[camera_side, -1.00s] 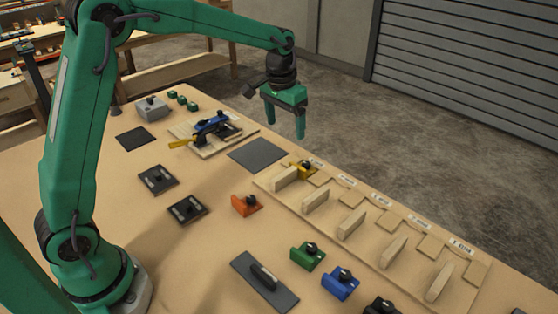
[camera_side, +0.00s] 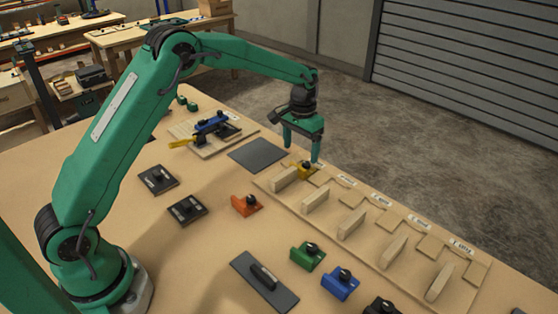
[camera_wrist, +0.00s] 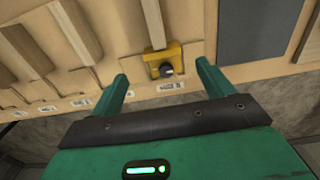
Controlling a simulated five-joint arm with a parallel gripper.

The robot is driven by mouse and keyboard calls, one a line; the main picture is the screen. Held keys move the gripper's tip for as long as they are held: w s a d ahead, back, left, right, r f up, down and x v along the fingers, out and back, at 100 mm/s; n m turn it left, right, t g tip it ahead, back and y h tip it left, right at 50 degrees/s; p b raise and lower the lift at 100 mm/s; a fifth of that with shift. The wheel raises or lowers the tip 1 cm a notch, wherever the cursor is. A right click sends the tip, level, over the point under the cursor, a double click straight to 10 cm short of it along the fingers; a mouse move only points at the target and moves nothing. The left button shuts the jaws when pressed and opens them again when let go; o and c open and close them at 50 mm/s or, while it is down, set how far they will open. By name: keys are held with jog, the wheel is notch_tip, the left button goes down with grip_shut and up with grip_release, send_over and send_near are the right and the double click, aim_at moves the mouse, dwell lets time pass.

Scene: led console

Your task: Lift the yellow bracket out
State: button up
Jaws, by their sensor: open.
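The yellow bracket (camera_side: 304,169) with a black knob sits in the first slot of the wooden rack (camera_side: 352,240), beside a pale wooden divider. In the wrist view the yellow bracket (camera_wrist: 163,61) lies beyond my fingertips, roughly midway between them. My gripper (camera_side: 301,154) is open and empty, with its fingers pointing down just above and around the bracket's place in the side view. It also shows in the wrist view (camera_wrist: 160,78), with a finger on either side of the bracket's line. Whether a finger touches anything cannot be told.
Orange (camera_side: 246,205), green (camera_side: 307,257) and blue (camera_side: 340,283) brackets stand on the table in front of the rack. A dark flat pad (camera_side: 257,155) lies left of the yellow bracket. A blue clamp fixture (camera_side: 210,125) stands further back. Wooden dividers rise along the rack.

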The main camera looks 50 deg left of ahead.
jog(key=shift+s+a+f, duration=0.1)
jog(key=shift+f, duration=1.55)
jog(key=shift+a+f, duration=0.1)
jog(key=shift+f, duration=1.5)
jog(key=c, duration=1.1)
